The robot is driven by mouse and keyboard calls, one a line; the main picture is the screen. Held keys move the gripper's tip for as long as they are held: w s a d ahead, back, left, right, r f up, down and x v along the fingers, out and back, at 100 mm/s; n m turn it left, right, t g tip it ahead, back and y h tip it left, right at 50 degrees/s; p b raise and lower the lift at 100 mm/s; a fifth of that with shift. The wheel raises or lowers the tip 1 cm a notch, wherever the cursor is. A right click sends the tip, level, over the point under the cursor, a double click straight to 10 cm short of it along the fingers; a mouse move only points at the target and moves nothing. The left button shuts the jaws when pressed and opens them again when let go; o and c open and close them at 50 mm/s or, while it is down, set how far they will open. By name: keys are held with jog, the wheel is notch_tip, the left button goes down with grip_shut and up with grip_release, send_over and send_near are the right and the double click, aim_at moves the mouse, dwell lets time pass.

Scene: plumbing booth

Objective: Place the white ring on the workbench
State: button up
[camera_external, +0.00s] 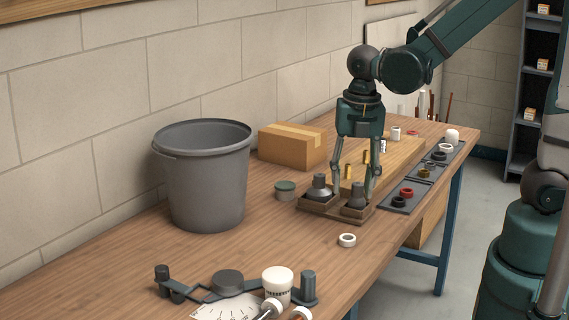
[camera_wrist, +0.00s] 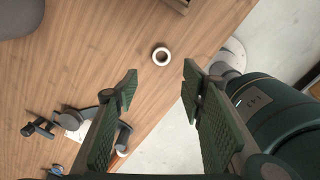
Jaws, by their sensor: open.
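The white ring (camera_external: 347,240) lies flat on the wooden workbench (camera_external: 290,248), near its front edge and in front of a small wooden tray. The wrist view also shows the ring (camera_wrist: 161,56) on bare wood, its dark hole facing up. My gripper (camera_external: 353,197) points down with its two fingers spread, and nothing is between them. In the wrist view the ring appears beyond the gap between the open fingers (camera_wrist: 160,78), apart from both. The exact height of my fingertips above the bench cannot be told.
A large grey bucket (camera_external: 205,185) and a cardboard box (camera_external: 291,149) stand behind. The wooden tray (camera_external: 328,217) holds grey fittings. Dark trays with rings (camera_external: 408,192) run along the front right. A dark clamp-like tool (camera_external: 228,284) and white container (camera_external: 277,286) are nearer the camera.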

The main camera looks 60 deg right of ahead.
jog(key=s+d+r+m+t, duration=0.1)
jog(key=s+r+m+t, duration=0.2)
jog(key=r+m, duration=0.4)
jog(key=s+d+r+m+t, duration=0.1)
jog(key=s+r+m+t, duration=0.2)
jog(key=m, duration=1.4)
notch_tip(320, 180, up, 4)
jog(key=shift+s+r+t, duration=0.15)
jog(key=shift+s+t, duration=0.15)
jog(key=shift+s, duration=0.05)
